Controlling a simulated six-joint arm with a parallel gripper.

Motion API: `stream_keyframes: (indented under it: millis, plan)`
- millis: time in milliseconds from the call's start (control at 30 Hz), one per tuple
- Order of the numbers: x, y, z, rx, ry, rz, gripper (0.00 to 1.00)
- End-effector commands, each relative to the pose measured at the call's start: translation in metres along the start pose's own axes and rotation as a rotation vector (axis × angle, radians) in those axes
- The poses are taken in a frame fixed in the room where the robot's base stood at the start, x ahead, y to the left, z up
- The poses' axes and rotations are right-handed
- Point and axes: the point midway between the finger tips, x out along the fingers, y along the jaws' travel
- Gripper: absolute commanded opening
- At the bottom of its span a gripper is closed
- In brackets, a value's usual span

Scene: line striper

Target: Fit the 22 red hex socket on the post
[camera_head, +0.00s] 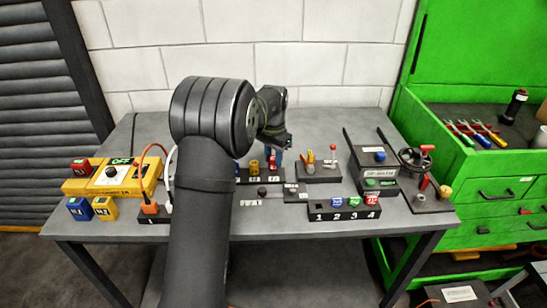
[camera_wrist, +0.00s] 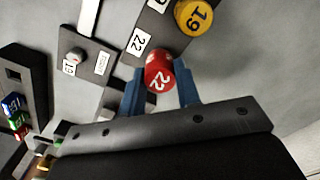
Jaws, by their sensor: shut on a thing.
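The red hex socket (camera_wrist: 158,72), marked 22, sits between the two blue fingertips of my gripper (camera_wrist: 160,90) in the wrist view. My gripper is shut on it.
A yellow socket (camera_wrist: 193,17) marked 19 stands in the rack close to the red one. A numbered block with small coloured cubes (camera_head: 345,213) is at the front right. A yellow switch box (camera_head: 110,177) is at the left. Bare table lies behind the rack.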

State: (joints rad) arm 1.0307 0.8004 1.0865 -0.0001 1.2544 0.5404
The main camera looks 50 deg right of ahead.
Motion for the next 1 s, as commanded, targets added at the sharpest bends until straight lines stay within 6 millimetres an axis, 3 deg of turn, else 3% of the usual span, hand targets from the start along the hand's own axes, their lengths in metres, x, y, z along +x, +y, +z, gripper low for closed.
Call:
stream_keyframes:
  millis: [633,667,767,800,1000]
  plan:
    - [0.016,0.0,0.0,0.0,0.0,0.0,0.1]
    - [0.016,0.0,0.0,0.0,0.0,0.0,0.32]
    - [0.016,0.0,0.0,0.0,0.0,0.0,0.52]
    - [0.016,0.0,0.0,0.0,0.0,0.0,0.55]
    - [0.016,0.0,0.0,0.0,0.0,0.0,0.57]
